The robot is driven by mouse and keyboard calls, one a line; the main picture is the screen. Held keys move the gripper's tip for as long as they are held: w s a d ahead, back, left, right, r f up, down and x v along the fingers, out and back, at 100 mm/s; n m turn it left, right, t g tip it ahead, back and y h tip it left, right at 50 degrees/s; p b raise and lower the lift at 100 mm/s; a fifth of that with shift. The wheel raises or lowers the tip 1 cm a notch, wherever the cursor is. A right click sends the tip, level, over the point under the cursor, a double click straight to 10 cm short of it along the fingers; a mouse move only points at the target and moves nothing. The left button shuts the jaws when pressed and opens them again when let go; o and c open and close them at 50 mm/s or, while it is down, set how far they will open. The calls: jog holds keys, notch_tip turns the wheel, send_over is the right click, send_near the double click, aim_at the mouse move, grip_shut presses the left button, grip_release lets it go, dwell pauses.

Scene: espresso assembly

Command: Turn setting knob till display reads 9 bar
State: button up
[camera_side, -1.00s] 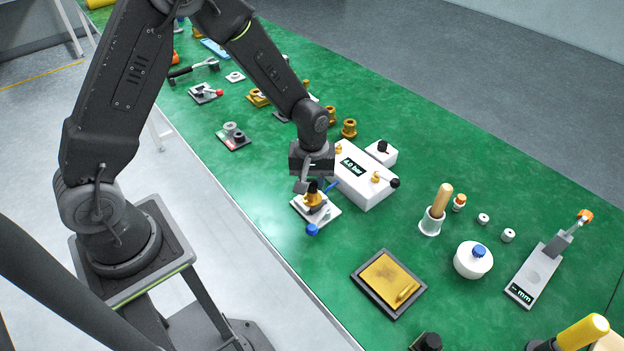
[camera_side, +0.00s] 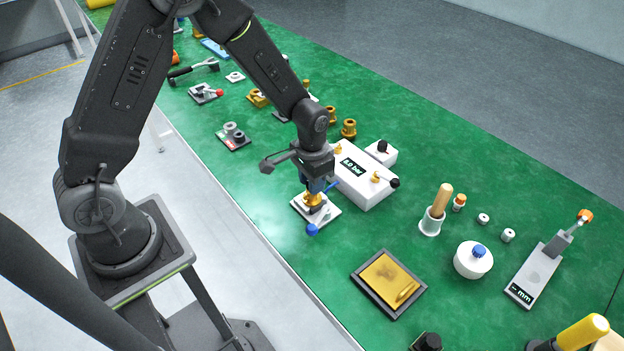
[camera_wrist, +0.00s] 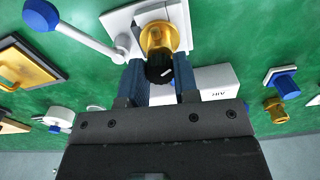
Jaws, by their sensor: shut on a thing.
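The setting knob (camera_wrist: 160,68) is black with a white mark and sits on a brass body (camera_wrist: 165,36). This brass body also shows in the side view (camera_side: 314,199), on a white plate (camera_side: 328,214). My gripper (camera_wrist: 161,78) points down over it, its blue fingers shut on either side of the knob; in the side view my gripper (camera_side: 316,190) partly hides the knob. The display (camera_side: 352,167) on the white box (camera_side: 368,190) behind appears to read 8.0 bar; the digits are small.
A lever with a blue end (camera_side: 312,229) projects from the plate toward the front. The white box stands close behind my gripper. A dark-framed tray (camera_side: 389,284), a white round pot (camera_side: 473,261) and a wooden-handled tool (camera_side: 440,205) stand to the right. Green table between them is clear.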

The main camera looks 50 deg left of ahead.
jog(key=m, duration=0.6)
jog(key=shift+m, duration=0.3)
jog(key=m, duration=0.5)
jog(key=shift+a+m, duration=0.1)
jog(key=shift+m, duration=0.3)
jog(key=o, duration=0.9)
jog(key=shift+o, duration=0.2)
notch_tip(320, 180, up, 14)
jog(key=shift+f, duration=0.1)
